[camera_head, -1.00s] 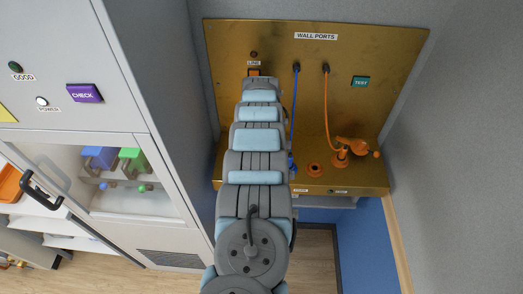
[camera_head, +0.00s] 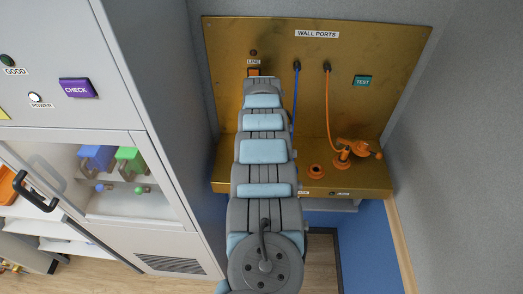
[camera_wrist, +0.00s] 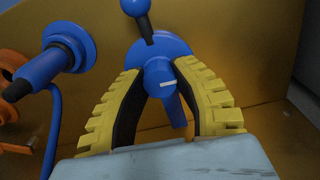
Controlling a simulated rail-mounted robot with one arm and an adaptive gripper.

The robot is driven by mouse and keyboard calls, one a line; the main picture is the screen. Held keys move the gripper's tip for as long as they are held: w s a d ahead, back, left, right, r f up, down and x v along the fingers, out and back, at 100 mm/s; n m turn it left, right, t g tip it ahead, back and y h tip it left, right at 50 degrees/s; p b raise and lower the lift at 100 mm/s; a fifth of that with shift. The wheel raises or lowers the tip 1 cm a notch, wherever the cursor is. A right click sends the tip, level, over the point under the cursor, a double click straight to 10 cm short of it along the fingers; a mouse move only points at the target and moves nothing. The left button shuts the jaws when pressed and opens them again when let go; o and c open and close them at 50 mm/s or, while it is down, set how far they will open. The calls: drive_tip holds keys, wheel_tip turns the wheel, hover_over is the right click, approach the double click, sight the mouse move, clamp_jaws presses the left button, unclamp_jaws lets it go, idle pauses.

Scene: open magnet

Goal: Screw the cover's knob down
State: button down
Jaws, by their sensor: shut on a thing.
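The cover's knob is a blue round knob (camera_wrist: 159,78) with a white mark on its face, seen in the wrist view. It sits on a wider blue body (camera_wrist: 165,47), with a dark ball-ended lever (camera_wrist: 140,14) at the top. My gripper (camera_wrist: 164,72) has yellow toothed fingers with black inner pads. It is shut on the knob, one finger on each side. A blue tapered part hangs below the knob between the fingers. In the head view my arm hides the knob and gripper.
A blue plug (camera_wrist: 62,57) with a cable stands left of the gripper in the wrist view. In the head view, an orange cover with a lever (camera_head: 353,147) and an orange ring (camera_head: 317,171) sit on the brass shelf (camera_head: 225,180), right of my arm. A grey cabinet (camera_head: 165,110) stands left.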

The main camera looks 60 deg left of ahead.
drive_tip(key=m, duration=0.4)
drive_tip(key=shift+m, duration=0.3)
drive_tip(key=m, duration=0.4)
drive_tip(key=shift+m, duration=0.3)
drive_tip(key=m, duration=0.4)
drive_tip(key=shift+p, duration=0.35)
drive_tip(key=shift+f+m, duration=0.1)
drive_tip(key=shift+m, duration=2)
drive_tip(key=c, duration=0.8)
unclamp_jaws()
drive_tip(key=shift+o, duration=0.2)
